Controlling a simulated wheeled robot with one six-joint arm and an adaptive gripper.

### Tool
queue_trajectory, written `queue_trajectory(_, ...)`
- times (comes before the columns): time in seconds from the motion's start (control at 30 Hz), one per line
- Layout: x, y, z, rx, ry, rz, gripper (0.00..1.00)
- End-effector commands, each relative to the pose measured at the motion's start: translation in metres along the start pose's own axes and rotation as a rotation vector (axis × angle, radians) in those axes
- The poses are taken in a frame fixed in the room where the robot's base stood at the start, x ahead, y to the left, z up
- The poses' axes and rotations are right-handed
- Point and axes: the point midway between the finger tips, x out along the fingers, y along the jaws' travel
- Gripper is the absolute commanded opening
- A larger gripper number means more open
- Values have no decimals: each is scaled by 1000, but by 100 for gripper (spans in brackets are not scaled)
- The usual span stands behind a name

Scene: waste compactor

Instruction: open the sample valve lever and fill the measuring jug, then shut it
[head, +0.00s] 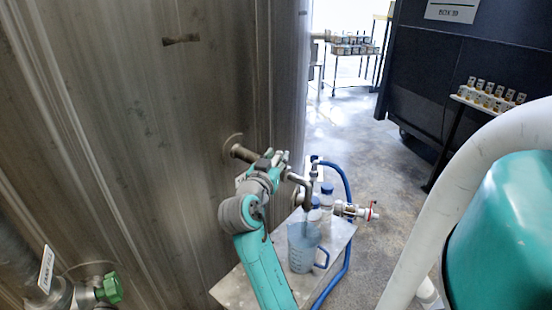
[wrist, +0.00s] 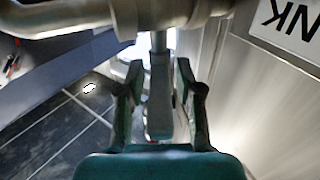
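A clear bluish measuring jug (head: 301,254) with a blue handle stands on a small metal table, below the downturned spout (head: 307,196) of a pipe from the tank wall. I cannot tell whether liquid runs from the spout or how full the jug is. My gripper (head: 278,160) is at this pipe, near the valve, and hides part of it. In the wrist view, the grey lever (wrist: 160,95) lies between the two fingers of my gripper (wrist: 155,72). The fingers look apart, with a gap on the left side of the lever.
White bottles with blue caps (head: 327,195), a blue hose (head: 346,225) and a red-handled valve (head: 370,211) crowd the metal table (head: 240,288) beside the jug. The steel tank (head: 150,120) stands close on the left. A green-handled valve (head: 109,288) is lower left.

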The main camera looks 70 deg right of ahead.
Motion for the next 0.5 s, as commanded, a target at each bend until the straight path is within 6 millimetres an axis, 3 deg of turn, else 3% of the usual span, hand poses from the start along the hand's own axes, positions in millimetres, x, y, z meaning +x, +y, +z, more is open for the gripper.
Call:
queue_trajectory(0.03,0,0,0,0,0,0,16)
queue_trajectory(0.1,0,0,0,0,0,0,0)
queue_trajectory(0.5,0,-3,0,-3,-2,47,0)
